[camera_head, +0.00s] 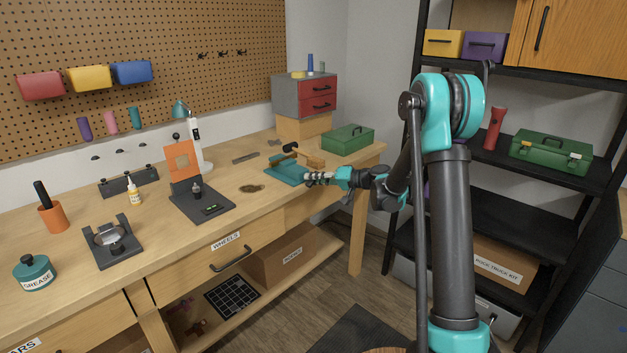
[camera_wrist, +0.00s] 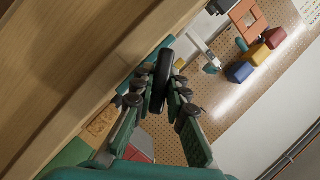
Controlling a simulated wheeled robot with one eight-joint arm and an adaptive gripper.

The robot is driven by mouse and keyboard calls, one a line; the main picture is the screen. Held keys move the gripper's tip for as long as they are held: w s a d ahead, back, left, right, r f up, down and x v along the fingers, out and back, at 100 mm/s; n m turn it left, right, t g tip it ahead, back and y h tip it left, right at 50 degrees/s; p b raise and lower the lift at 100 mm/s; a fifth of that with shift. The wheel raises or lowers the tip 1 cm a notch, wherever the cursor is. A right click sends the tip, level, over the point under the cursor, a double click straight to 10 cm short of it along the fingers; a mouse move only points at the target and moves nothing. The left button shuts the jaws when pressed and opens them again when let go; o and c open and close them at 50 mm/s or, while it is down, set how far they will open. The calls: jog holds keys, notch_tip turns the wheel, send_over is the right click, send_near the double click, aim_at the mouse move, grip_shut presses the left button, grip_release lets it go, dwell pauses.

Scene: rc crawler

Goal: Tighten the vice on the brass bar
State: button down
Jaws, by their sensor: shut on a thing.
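The teal vice (camera_head: 284,173) stands on the workbench near its right end. A tan, brass-coloured piece (camera_head: 308,158) shows at its top, with a dark part beside it; I cannot tell how the jaws sit on it. My gripper (camera_head: 314,178) reaches in from the right at the vice's front. In the wrist view my gripper (camera_wrist: 160,88) is shut on a dark rounded bar (camera_wrist: 162,78), apparently the vice's handle. Teal of the vice (camera_wrist: 150,55) shows just beyond it. The fingers hide part of the handle, and the brass bar is not clear in the wrist view.
A green toolbox (camera_head: 348,138) and a red-drawer cabinet (camera_head: 305,97) stand behind the vice. A dark stand with an orange plate (camera_head: 184,160) is to the left on the workbench (camera_head: 260,210). A black shelf (camera_head: 470,150) stands to the right, behind my arm.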

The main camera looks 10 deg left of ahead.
jog(key=shift+m, duration=0.3)
dwell(0.4)
jog(key=c, duration=1.5)
grip_release()
jog(key=shift+c, duration=0.2)
jog(key=v, duration=1.2)
jog(key=shift+d+f, duration=0.1)
jog(key=shift+f, duration=0.05)
jog(key=s+d+f+h, duration=0.4)
jog(key=s+d+h, duration=0.1)
jog(key=s, duration=0.6)
jog(key=s+d+f+m+h, duration=0.1)
jog(key=s+d+f+h, duration=0.3)
jog(key=s+d, duration=0.3)
jog(key=s+d+f+m+h, duration=0.1)
jog(key=s+d+f+h, duration=0.3)
jog(key=s, duration=1.3)
jog(key=shift+d+f+g+h, duration=0.2)
jog(key=shift+d+g+h, duration=0.2)
jog(key=shift+d+h, duration=0.5)
